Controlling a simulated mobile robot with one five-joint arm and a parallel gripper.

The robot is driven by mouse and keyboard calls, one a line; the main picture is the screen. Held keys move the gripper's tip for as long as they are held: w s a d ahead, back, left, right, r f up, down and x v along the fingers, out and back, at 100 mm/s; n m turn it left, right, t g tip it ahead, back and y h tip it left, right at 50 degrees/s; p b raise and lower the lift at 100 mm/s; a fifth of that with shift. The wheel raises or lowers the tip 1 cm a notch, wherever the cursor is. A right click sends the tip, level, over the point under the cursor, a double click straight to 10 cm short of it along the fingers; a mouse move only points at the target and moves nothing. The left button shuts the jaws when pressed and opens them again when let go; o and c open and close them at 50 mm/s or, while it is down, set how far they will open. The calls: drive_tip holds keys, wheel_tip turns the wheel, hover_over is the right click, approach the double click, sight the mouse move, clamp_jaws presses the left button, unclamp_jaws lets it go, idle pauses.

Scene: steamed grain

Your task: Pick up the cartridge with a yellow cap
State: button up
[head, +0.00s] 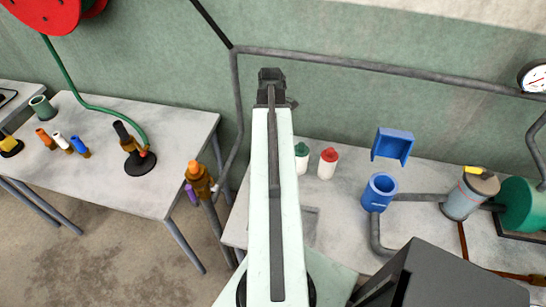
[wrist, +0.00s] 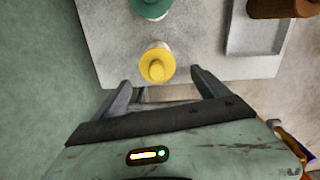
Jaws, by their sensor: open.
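The yellow-capped cartridge (wrist: 157,65) stands on a grey table in the wrist view, seen from above with its round cap toward me and a little white body showing. My gripper (wrist: 159,77) is open and empty. Its two fingers lie to the left and right, with the cartridge just beyond the tips, about midway between them. In the head view my gripper (head: 270,80) is raised at the end of my arm. No yellow-capped cartridge can be made out there; my arm covers part of the table.
A green-capped bottle (head: 301,158) and a red-capped bottle (head: 328,163) stand on the right table. A green cap (wrist: 150,8) is just beyond the yellow one in the wrist view, with a grey tray (wrist: 236,42) to the right. A blue cup (head: 379,192) stands further right.

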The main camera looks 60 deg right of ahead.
drive_tip(key=shift+s+d, duration=0.2)
drive_tip(key=shift+s, duration=0.05)
wheel_tip(320, 180, down, 8)
drive_tip(key=b, duration=0.7)
drive_tip(key=shift+w+d+r+b, duration=0.1)
drive_tip(key=shift+b, duration=0.25)
drive_tip(key=c, duration=1.7)
drive_tip(key=shift+r, duration=0.15)
wheel_tip(320, 180, up, 10)
drive_tip(key=p, duration=1)
